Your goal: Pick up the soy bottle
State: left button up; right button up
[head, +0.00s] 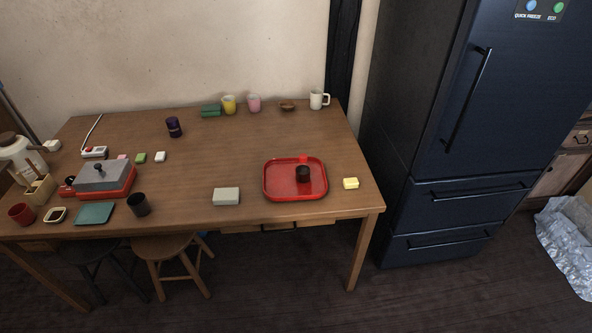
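A small dark object (302,174) stands on the red tray (270,190) at the right part of the wooden table. A small bright red piece (303,159) shows at its far side. It may be the soy bottle with a red cap, but it is too small to tell. A dark purple cylinder (174,128) stands alone toward the back left of the table. Neither of my grippers is in view.
The wooden table (230,150) has free room in its middle. A grey box (226,196) and a yellow block (350,183) flank the tray. A black cup (138,204) and a red-based grill (104,178) stand at left. Cups line the back; a dark fridge (420,150) stands right.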

aim_at(302, 169)
jog(key=u, duration=0.55)
jog(key=i+l+u, duration=0.1)
jog(key=l+u, duration=0.35)
jog(key=i+l+u, duration=0.1)
jog(key=l+u, duration=0.15)
jog(key=u, duration=0.2)
jog(key=l+u, duration=0.3)
jog(key=l, duration=1.6)
jog(key=k, duration=0.05)
